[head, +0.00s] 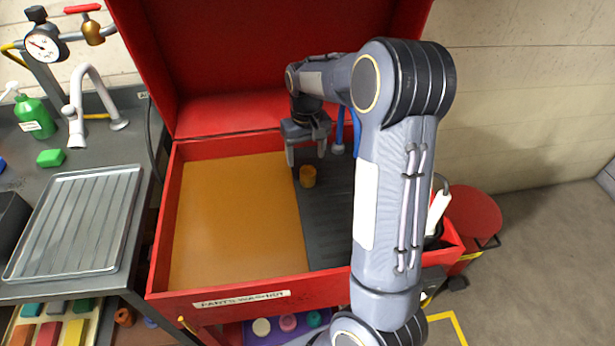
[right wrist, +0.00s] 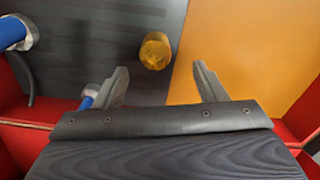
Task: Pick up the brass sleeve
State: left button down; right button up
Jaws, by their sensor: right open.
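The brass sleeve (head: 307,176) stands on the dark ribbed surface inside the red parts washer, close to the edge of the orange panel. It also shows in the right wrist view (right wrist: 155,51), beyond the fingertips and between their lines. My right gripper (head: 306,160) is open and empty, over the back of the washer, behind the sleeve in the head view. In the right wrist view the two fingers (right wrist: 162,78) are spread wide and apart from the sleeve. My left gripper is in neither view.
The orange panel (head: 235,220) fills the washer's left side. A blue hose with a grey nozzle (head: 338,146) is near my right gripper, and also shows in the wrist view (right wrist: 15,33). The red washer wall (head: 230,295) and raised lid (head: 240,60) bound the space. A metal tray (head: 75,222) lies left.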

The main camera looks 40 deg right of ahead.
aim_at(308, 170)
jog(key=f, duration=0.8)
jog(key=shift+d, duration=0.35)
jog(key=shift+c, duration=0.4)
jog(key=shift+r, duration=0.1)
jog(key=c, duration=1.2)
